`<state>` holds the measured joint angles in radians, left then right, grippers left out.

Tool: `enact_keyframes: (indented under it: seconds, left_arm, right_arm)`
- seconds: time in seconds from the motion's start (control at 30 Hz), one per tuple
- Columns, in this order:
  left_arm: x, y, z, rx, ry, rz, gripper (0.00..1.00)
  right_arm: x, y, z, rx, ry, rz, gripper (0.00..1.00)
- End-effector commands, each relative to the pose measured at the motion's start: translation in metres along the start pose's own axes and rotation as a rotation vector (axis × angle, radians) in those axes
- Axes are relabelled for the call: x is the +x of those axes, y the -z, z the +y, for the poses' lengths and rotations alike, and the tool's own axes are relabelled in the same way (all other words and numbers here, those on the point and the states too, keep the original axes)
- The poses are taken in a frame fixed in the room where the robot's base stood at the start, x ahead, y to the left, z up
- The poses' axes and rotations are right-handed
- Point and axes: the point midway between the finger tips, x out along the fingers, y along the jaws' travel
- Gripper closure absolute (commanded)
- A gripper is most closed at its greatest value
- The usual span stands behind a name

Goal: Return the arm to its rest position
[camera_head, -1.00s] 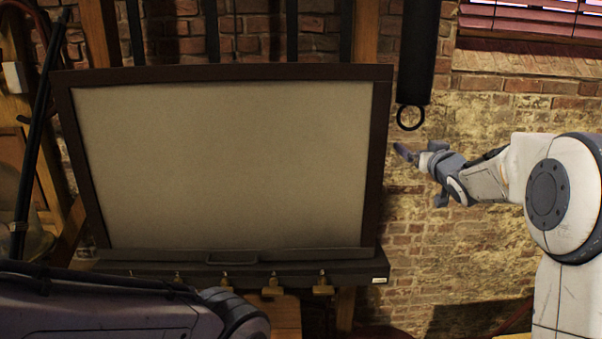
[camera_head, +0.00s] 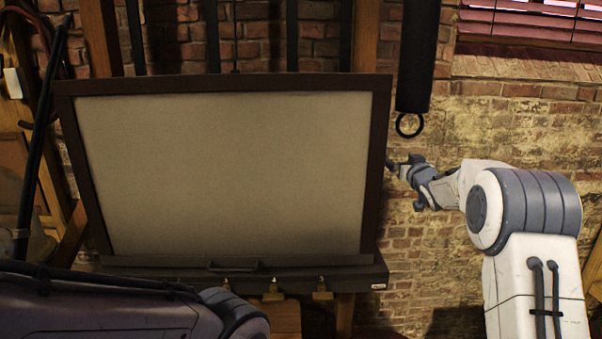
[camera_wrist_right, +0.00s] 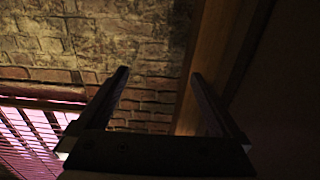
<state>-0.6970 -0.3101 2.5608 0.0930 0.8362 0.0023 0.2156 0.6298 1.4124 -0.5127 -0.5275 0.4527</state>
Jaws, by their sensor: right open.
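My right gripper (camera_head: 404,184) is at the right of the head view, in front of the brick wall and close beside the right edge of the framed board. In the right wrist view its two dark fingers (camera_wrist_right: 160,105) stand apart with nothing between them, so it is open and empty. My right arm comes in from the right, bent at a large white and grey joint. My left arm crosses the lower left of the head view, but its gripper is not visible.
A dark-framed beige board (camera_head: 225,175) fills the middle, above a dark ledge (camera_head: 340,279) with brass fittings below. A black tube with a ring (camera_head: 409,125) hangs above my right gripper. Window blinds (camera_head: 530,22) are at the upper right, and they also show in the right wrist view (camera_wrist_right: 32,135).

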Motion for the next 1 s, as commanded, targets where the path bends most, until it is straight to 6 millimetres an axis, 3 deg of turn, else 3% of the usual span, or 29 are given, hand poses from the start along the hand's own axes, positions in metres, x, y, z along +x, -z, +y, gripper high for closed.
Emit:
enact_keyframes:
  seconds: [0.03,0.33,1.0]
  left_arm:
    - [0.013,-0.001,-0.001,-0.001,0.0,0.0,0.02]
    - [0.048,-0.002,-0.004,0.001,0.0,0.001,0.02]
    - [0.097,-0.005,-0.007,0.003,0.0,0.001,0.02]
  right_arm:
    - [0.0,-0.016,0.0,0.0,0.0,0.0,0.0]
    - [0.0,-0.076,0.0,0.0,0.0,-0.001,0.0]
    - [0.0,-0.208,0.001,0.001,-0.001,-0.002,0.0]
